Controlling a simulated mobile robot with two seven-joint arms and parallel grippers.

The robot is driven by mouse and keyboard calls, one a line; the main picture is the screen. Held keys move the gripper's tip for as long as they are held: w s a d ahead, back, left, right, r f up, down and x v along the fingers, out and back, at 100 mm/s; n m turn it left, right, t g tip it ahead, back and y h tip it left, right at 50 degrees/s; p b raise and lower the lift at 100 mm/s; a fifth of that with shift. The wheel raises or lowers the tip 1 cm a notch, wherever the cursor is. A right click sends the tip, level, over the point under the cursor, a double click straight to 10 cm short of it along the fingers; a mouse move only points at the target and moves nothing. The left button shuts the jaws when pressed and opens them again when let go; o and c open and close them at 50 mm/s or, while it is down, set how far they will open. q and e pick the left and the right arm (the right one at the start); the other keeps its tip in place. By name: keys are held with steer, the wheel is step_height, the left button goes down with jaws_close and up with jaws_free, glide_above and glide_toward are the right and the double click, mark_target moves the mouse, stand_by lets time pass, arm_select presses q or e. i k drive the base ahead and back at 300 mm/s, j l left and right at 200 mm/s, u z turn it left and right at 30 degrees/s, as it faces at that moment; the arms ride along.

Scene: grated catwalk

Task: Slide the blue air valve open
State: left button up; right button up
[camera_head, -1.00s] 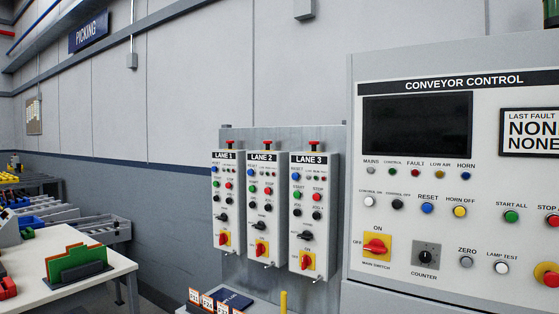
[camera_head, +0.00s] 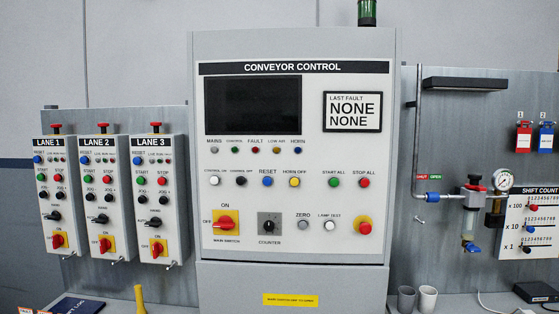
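The blue air valve (camera_head: 432,197) is a small blue sleeve on the short horizontal pipe at the right. It sits just below a label with red SHUT on its left and green OPEN (camera_head: 435,177) on its right. The sleeve is too small here to tell its exact setting. The pipe runs on to a filter unit (camera_head: 472,215) with a clear bowl, and a round pressure gauge (camera_head: 502,177) is beside it. Neither of my grippers is in view.
The conveyor control cabinet (camera_head: 293,262) stands out in the middle, left of the valve. Lane boxes (camera_head: 105,225) hang at the left. Two grey cups (camera_head: 427,299) stand below the valve. A shift count board (camera_head: 530,222) is at the far right.

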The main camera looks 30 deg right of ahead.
mark_target(432, 197)
steer(key=z, duration=2.15)
